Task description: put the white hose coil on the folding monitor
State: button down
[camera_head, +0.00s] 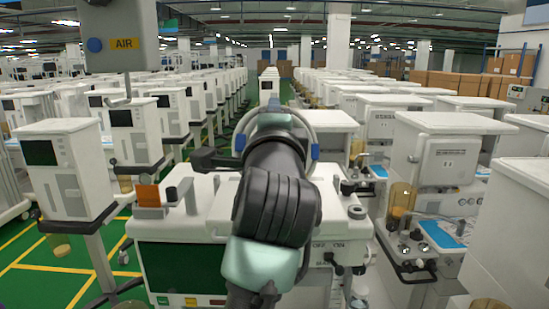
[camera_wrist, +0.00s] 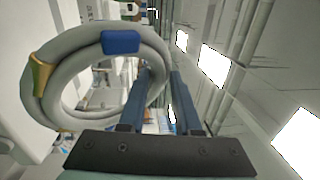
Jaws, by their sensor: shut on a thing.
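The white hose coil (camera_head: 307,127) shows in the head view as a pale arc behind my arm, with blue bands at both sides. In the wrist view the coil (camera_wrist: 65,55) is a thick ring with a blue band and a yellow-green band. My gripper (camera_wrist: 162,72) is shut on its rim and holds it up. A wide dark-green screen (camera_head: 185,268) faces me on the white cart straight ahead, below and left of my arm. I cannot tell for sure whether it is the folding monitor.
An orange block (camera_head: 148,195) stands on the left of the cart top. A white unit with a dark screen (camera_head: 75,165) stands at left. Carts with glass canisters (camera_head: 401,198) crowd the right. Green floor shows at lower left.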

notch_tip(320, 180, down, 6)
jog(key=p, duration=0.1)
jog(key=shift+p, duration=0.4)
jog(key=shift+f, duration=0.25)
jog(key=c, duration=0.6)
grip_release()
